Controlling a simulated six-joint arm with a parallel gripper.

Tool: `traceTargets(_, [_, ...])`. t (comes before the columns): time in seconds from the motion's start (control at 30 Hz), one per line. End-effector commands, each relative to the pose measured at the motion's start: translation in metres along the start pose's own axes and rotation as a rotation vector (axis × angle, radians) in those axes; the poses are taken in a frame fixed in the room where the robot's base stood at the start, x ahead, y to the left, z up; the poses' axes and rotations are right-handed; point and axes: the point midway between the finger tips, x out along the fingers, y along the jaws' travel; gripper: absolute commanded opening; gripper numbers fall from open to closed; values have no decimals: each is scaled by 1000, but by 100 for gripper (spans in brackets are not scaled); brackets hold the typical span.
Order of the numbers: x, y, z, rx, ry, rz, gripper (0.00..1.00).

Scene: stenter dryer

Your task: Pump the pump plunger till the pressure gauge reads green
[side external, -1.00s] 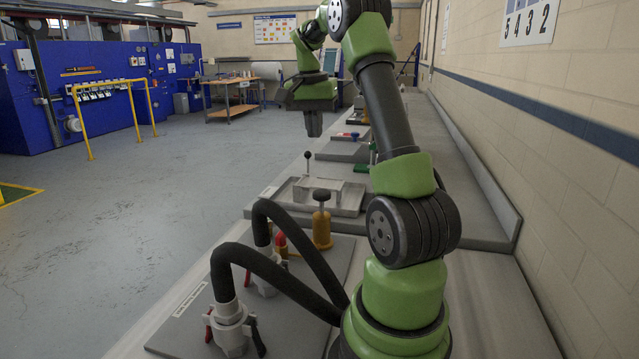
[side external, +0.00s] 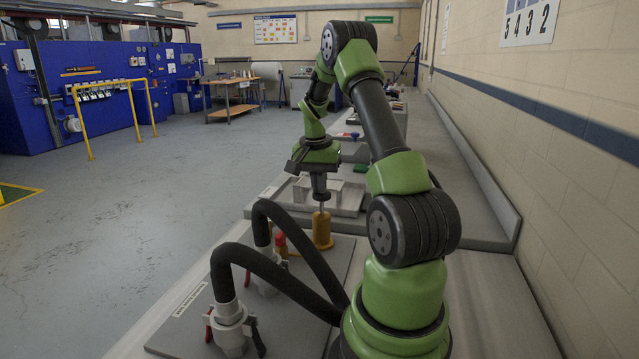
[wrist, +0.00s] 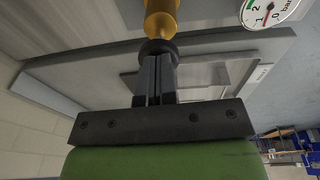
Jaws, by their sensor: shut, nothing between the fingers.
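The pump (side external: 322,232) is a yellow-orange cylinder standing upright on the grey bench panel. Its plunger shows as a thin pale rod (side external: 321,208) above the body. In the wrist view the dark plunger knob (wrist: 157,47) lies right at my fingertips, with the pump body (wrist: 161,18) beyond it. My gripper (side external: 320,196) points down over the plunger, fingers shut together, with its tips at the knob and apparently touching it. The pressure gauge (wrist: 268,10) is cut by the top edge of the wrist view; a green band shows near 2, and the exact needle reading is unclear.
Black hoses (side external: 277,280) with grey couplings (side external: 231,325) arch over the panel in front of the pump. A red-tipped part (side external: 281,243) stands just left of it. A grey tray (side external: 347,200) lies behind. A wall runs along the right.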

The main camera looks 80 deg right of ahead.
Motion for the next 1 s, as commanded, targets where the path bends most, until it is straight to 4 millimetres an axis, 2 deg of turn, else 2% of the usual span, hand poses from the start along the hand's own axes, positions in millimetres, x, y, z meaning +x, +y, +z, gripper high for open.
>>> traceTargets(0.17, [1, 0, 0, 0, -1, 1, 0])
traceTargets(0.4, [30, -1, 4, 0, -5, 4, 0])
traceTargets(0.5, [33, -1, 4, -1, -3, 2, 0])
traceTargets(0.83, [31, -2, 4, -1, -4, 2, 0])
traceTargets(1.0, [9, -2, 3, 0, 1, -1, 0])
